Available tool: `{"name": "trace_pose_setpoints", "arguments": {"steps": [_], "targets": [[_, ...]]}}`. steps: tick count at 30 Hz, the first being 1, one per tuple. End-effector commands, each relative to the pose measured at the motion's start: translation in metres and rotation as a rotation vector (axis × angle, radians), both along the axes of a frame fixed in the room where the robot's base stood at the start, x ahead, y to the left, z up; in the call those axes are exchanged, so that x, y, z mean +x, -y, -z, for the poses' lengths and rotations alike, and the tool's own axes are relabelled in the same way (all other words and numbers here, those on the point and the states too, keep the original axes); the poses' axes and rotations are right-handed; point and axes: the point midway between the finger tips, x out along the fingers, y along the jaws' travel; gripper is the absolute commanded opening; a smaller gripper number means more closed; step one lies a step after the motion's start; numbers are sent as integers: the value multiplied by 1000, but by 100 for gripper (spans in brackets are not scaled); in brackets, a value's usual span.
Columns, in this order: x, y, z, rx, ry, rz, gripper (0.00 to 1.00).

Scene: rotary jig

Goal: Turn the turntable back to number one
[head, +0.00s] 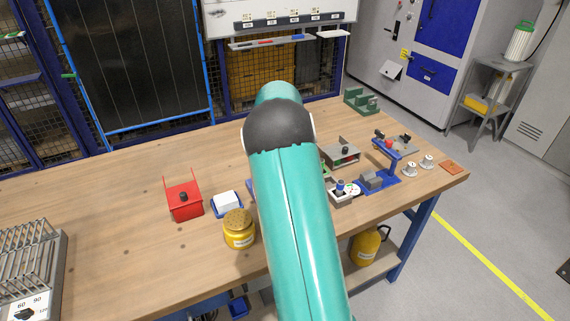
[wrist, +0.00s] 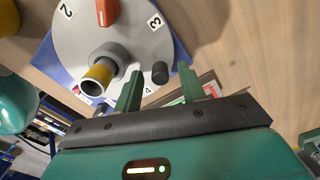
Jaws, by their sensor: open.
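The turntable (wrist: 131,44) is a round grey disc on a blue base (wrist: 44,64) in the wrist view. Numbers 2 and 3 show near its upper rim, and a 4 shows partly by my left finger; I see no 1. It carries an orange part (wrist: 105,10), a yellow-and-grey cylinder (wrist: 98,76) and a short black peg (wrist: 160,73). A red mark shows at the lower left rim. My gripper (wrist: 159,69) is open, with a green finger on either side of the black peg; contact cannot be told. My arm hides most of the turntable in the head view.
On the wooden bench (head: 110,190) are a red box (head: 184,199), a white block in a blue tray (head: 227,204) and a yellow jar (head: 239,231) left of my arm. Small fixtures and a blue stand (head: 384,183) crowd the right.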

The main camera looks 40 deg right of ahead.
Motion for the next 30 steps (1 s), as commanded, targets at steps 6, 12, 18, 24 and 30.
{"name": "trace_pose_setpoints", "arguments": {"steps": [6,12,18,24,30], "targets": [[1,0,-49,-3,4,0,40],[0,0,-91,-3,3,-1,40],[0,0,-115,-2,1,0,40],[0,0,-120,-1,-1,1,40],[0,0,-119,-1,-1,1,40]]}}
